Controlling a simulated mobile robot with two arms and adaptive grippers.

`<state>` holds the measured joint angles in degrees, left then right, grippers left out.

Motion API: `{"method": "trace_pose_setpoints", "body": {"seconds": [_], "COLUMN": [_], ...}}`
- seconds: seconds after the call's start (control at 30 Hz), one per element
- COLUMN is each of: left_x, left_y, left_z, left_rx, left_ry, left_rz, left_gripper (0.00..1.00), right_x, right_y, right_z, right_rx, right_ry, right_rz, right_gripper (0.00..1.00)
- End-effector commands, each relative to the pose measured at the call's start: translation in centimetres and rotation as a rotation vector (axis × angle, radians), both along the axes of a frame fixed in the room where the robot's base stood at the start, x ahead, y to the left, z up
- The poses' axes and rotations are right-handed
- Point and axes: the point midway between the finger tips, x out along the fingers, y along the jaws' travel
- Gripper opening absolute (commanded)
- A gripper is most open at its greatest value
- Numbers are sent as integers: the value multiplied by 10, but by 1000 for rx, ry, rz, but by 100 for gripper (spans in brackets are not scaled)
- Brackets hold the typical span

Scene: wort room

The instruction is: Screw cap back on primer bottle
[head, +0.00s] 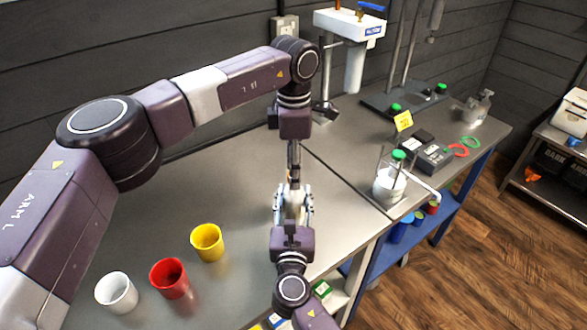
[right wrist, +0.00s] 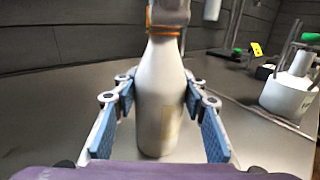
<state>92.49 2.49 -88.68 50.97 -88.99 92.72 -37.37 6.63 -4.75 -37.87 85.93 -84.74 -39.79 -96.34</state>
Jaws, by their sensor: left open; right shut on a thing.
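The primer bottle (right wrist: 160,100) is pale and upright in the right wrist view, with a faint label. My right gripper (head: 292,205) is shut on its body, with blue pads on both sides; the gripper also shows in the right wrist view (right wrist: 158,110). An orange piece (right wrist: 163,30), which looks like the cap, shows at the top of the neck. Grey parts of my left gripper (head: 294,168) cover most of it. My left gripper is open and points down, directly above the bottle. I cannot tell whether the cap's threads are engaged.
White (head: 117,292), red (head: 169,278) and yellow (head: 207,242) cups stand on the bench at front left. A white vessel with a green top (head: 390,185) stands to the right, near a grey device (head: 433,157).

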Motion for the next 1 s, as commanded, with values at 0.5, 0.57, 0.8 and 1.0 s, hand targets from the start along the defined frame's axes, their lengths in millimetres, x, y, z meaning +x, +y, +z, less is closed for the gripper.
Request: {"method": "trace_pose_setpoints", "body": {"seconds": [0.5, 0.57, 0.8, 1.0], "left_x": [1, 1, 1, 0], "left_y": [0, 0, 0, 0], "left_z": [93, 102, 119, 119], "left_rx": [-1, -1, -1, 0], "left_ry": [-3, -3, -1, -1], "left_rz": [1, 1, 0, 0], "left_gripper": [42, 42, 42, 42], "right_x": [0, 0, 0, 0], "right_y": [0, 0, 0, 0], "right_z": [-1, -1, -1, 0], "right_rx": [0, 0, 0, 0], "right_ry": [1, 1, 1, 1], "right_rz": [0, 0, 0, 0], "right_gripper": [0, 0, 0, 0]}}
